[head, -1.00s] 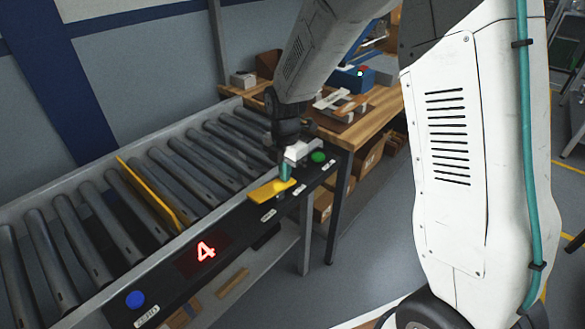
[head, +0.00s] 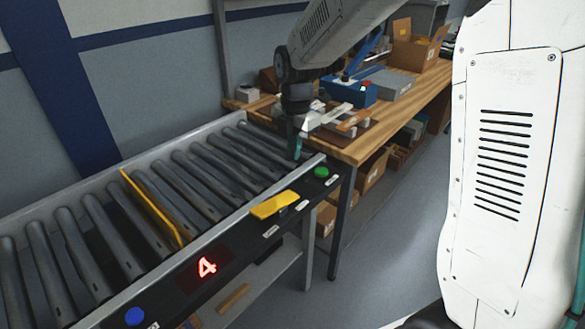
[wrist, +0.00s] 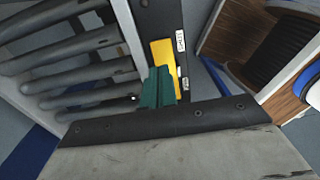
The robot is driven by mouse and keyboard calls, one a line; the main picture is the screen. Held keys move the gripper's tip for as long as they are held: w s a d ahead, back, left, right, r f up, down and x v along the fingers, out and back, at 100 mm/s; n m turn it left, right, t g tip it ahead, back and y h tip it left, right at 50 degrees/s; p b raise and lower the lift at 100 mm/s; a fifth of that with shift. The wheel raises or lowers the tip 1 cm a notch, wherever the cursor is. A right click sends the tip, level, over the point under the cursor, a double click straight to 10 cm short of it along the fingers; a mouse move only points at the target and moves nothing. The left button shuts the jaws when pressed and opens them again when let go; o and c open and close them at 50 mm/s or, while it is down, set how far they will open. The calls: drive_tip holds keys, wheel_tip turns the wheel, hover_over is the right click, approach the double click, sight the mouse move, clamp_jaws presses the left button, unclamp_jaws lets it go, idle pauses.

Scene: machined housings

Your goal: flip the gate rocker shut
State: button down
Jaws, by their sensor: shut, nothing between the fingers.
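The yellow gate rocker (head: 275,204) sits on the dark side panel of the roller conveyor, near its right end. It also shows in the wrist view (wrist: 161,55), partly hidden behind my fingers. Its exact tilt is hard to tell. A yellow gate bar (head: 152,208) runs across the conveyor between the rollers. My gripper (head: 297,148) has teal fingers, shut and empty. It hangs over the rollers near the inner side of the rail, beyond the rocker in the head view and apart from it. The fingers (wrist: 158,88) also show in the wrist view.
A green button (head: 321,172) lies right of the rocker. The conveyor rollers (head: 100,222) are bare. A wooden bench (head: 372,140) with boxes stands at the right.

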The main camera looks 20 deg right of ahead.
drive_tip(key=shift+w+d+r, duration=0.1)
drive_tip(key=shift+d+r, duration=0.05)
drive_tip(key=shift+r, duration=0.5)
drive_tip(key=shift+w+d+r, duration=0.1)
drive_tip(key=shift+r, duration=0.5)
drive_tip(key=s+d+r+m, duration=0.1)
drive_tip(key=s+r+m, duration=0.1)
drive_tip(key=s+m, duration=0.6)
drive_tip(key=s+d+r+m+t, duration=0.1)
drive_tip(key=s+d+r+m, duration=0.1)
drive_tip(key=s+m, duration=0.6)
drive_tip(key=s+d+r+m, duration=0.1)
drive_tip(key=s+r+m, duration=0.2)
drive_tip(key=s+m, duration=0.5)
drive_tip(key=s, duration=0.8)
drive_tip(key=shift+d+r+t, duration=0.25)
drive_tip(key=shift+d+t, duration=0.05)
drive_tip(key=shift+d, duration=0.1)
